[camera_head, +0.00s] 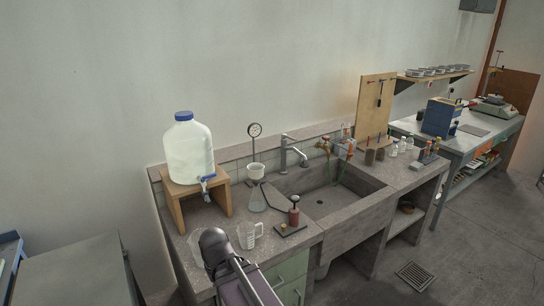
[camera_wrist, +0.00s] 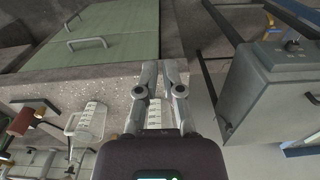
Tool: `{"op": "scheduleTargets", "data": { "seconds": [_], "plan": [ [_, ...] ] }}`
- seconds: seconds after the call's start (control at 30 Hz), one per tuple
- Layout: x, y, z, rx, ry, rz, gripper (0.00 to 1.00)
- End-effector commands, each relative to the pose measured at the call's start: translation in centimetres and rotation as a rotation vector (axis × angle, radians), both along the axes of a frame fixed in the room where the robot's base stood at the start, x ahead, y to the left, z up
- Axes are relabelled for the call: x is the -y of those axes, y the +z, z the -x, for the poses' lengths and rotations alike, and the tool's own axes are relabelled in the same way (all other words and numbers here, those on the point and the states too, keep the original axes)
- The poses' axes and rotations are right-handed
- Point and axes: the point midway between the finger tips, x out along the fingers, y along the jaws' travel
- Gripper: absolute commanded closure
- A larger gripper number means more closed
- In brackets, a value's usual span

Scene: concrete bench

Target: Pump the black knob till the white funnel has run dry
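A pump with a dark knob (camera_head: 294,199) and reddish-brown body stands upright on a small dark plate by the sink's front left corner. The white funnel (camera_head: 256,171) sits in a stand behind it, above a clear glass flask (camera_head: 257,199); I cannot see how much liquid it holds. My gripper (camera_wrist: 158,66) is empty, its two grey fingers apart, over the bench's front edge. In the head view my dark wrist shows at the bench's front left, left of the pump; the fingers are hidden there.
A clear measuring jug (camera_head: 249,236) stands between my wrist and the pump. A large water jug (camera_head: 188,148) with a tap stands on a wooden stand (camera_head: 174,210) behind. The stone sink (camera_head: 345,200) is to the right. A grey cabinet (camera_wrist: 270,92) stands beside the bench.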

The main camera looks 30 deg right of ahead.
Motion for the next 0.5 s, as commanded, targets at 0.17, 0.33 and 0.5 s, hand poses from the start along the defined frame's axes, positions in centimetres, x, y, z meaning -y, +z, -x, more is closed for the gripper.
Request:
{"op": "scheduleTargets", "data": {
  "seconds": [0.17,0.33,0.5],
  "plan": [
    [0.8,0.4,-1.1,0.018,0.004,-0.018,1.00],
    [2.6,1.2,-3.0,0.056,0.013,-0.050,1.00],
    [5.1,2.1,-5.5,0.114,0.026,-0.086,1.00]
  ]
}}
